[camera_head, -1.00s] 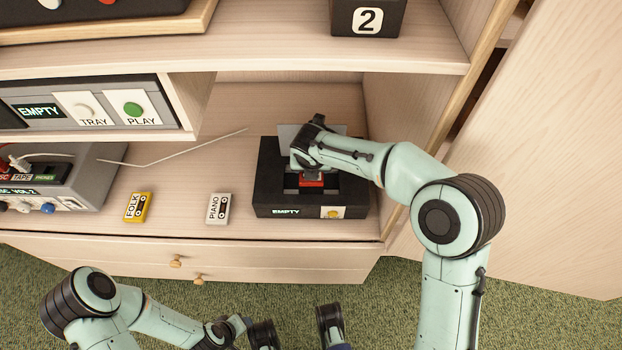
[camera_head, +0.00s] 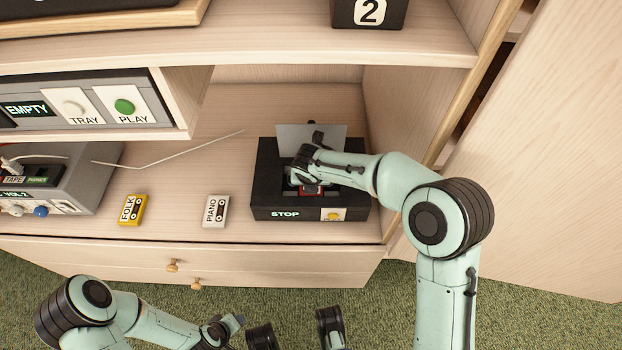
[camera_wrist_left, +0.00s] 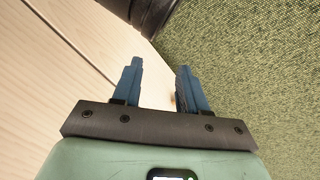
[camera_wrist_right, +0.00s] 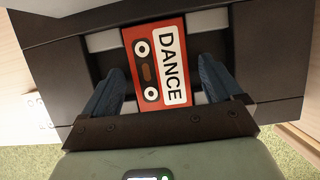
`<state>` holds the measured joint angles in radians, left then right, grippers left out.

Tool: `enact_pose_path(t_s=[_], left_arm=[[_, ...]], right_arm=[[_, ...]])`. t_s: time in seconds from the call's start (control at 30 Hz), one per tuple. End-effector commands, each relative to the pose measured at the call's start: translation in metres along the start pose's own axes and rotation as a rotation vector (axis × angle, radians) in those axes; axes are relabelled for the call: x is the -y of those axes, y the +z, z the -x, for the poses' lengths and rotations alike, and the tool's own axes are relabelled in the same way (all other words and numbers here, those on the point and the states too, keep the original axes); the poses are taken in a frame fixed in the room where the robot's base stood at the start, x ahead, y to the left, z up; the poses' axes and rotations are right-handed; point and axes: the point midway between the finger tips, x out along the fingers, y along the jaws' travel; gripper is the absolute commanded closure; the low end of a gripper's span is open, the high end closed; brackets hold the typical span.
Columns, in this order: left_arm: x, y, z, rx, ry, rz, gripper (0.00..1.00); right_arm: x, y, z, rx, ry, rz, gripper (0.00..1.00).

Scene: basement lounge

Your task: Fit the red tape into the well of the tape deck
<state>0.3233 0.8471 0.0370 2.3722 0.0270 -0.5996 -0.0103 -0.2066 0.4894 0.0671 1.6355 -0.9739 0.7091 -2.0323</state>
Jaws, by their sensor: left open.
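The red tape (camera_wrist_right: 152,66), labelled DANCE, lies in the well of the black tape deck (camera_wrist_right: 268,50) in the right wrist view. In the head view a sliver of the red tape (camera_head: 311,189) shows under my right gripper. The deck (camera_head: 265,185) has its grey lid (camera_head: 325,133) raised, and its display (camera_head: 285,214) reads STOP. My right gripper (camera_wrist_right: 160,68) is open, with one finger on each side of the tape and a gap visible at the right finger. My left gripper (camera_wrist_left: 158,72) is open and empty, low by the cabinet front.
A yellow FOLK tape (camera_head: 132,210) and a white PIANO tape (camera_head: 216,211) lie left of the deck on the shelf. A grey unit (camera_head: 85,185) with a thin pale cable stands further left. The cabinet's side wall (camera_head: 405,110) is close on the right, and an upper shelf hangs above.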

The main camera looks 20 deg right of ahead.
Motion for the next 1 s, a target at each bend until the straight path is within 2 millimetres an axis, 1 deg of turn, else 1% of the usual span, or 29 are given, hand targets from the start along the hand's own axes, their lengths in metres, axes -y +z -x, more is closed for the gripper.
enact_pose_path(t_s=[0.17, 0.27, 0.37, 0.6, 0.7, 0.83, 1.0], left_arm=[[0.000, 0.000, 0.000, 0.001, 0.000, 0.000, 0.57], [-0.001, 0.003, 0.003, 0.008, 0.001, -0.001, 0.57], [-0.003, 0.009, 0.009, 0.027, 0.002, -0.002, 0.57], [-0.009, 0.031, 0.029, 0.098, 0.007, -0.008, 0.57], [-0.011, 0.040, 0.036, 0.124, 0.009, -0.010, 0.57], [-0.013, 0.048, 0.042, 0.151, 0.010, -0.012, 0.57], [-0.014, 0.053, 0.045, 0.168, 0.011, -0.013, 0.57]], right_arm=[[0.000, 0.000, 0.001, 0.000, 0.000, 0.000, 0.07], [0.000, 0.002, 0.007, 0.001, 0.001, -0.001, 0.07], [0.000, 0.002, 0.022, 0.001, 0.001, -0.001, 0.07], [0.000, 0.003, 0.075, 0.004, 0.003, 0.000, 0.07], [0.000, 0.003, 0.095, 0.003, 0.002, -0.001, 0.07], [0.000, 0.002, 0.112, 0.001, 0.001, 0.001, 0.07], [0.000, 0.001, 0.122, 0.000, 0.000, 0.001, 0.07]])
